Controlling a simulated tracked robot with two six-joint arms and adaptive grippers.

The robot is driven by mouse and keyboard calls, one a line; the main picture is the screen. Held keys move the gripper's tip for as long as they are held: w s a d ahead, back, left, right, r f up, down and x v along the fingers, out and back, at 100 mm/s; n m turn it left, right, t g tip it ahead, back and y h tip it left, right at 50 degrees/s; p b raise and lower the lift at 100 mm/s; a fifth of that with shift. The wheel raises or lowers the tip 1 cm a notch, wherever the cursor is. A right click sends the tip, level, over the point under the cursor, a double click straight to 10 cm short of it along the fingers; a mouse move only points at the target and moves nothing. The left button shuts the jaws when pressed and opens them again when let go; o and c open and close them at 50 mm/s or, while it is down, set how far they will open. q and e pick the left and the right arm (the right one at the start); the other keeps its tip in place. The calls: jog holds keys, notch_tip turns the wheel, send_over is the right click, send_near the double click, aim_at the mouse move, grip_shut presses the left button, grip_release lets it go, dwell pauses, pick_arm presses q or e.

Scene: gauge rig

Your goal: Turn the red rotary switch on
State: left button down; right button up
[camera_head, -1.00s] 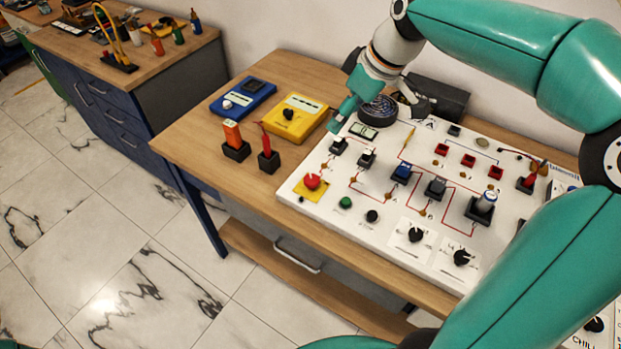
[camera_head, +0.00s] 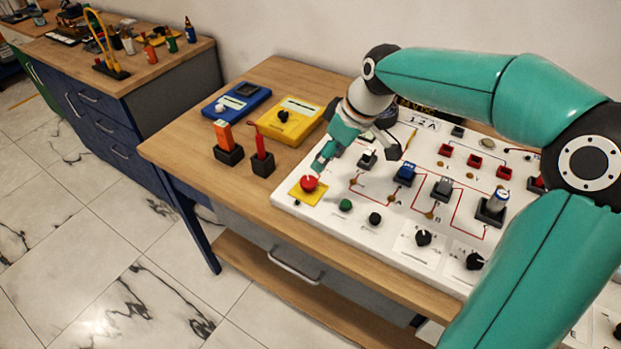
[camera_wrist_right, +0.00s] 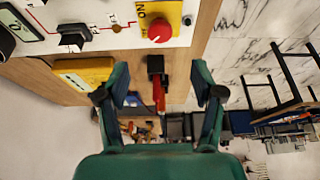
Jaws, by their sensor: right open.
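The red rotary switch (camera_head: 309,184) is a round red knob on a yellow plate (camera_head: 299,195) at the left front corner of the white panel. In the right wrist view the red knob (camera_wrist_right: 159,31) is at the top, beside the word "ON" on its yellow plate (camera_wrist_right: 145,12). My right gripper (camera_head: 320,166) is just behind and above the knob in the head view. In the right wrist view its two green fingers (camera_wrist_right: 160,88) are spread apart with nothing held between them. I cannot tell whether a finger touches the knob. My left gripper is not in view.
The white panel (camera_head: 383,238) carries a green button (camera_head: 345,205), black knobs and several small switches near the red knob. Red (camera_head: 260,152) and orange (camera_head: 224,135) tools stand in black holders to the left. Yellow (camera_head: 291,120) and blue (camera_head: 236,101) meters lie behind them.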

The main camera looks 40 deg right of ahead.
aim_at(310, 182)
jog(key=x, duration=1.1)
jog(key=shift+w+p, duration=0.1)
jog(key=shift+p, duration=0.25)
jog(key=c, duration=1.1)
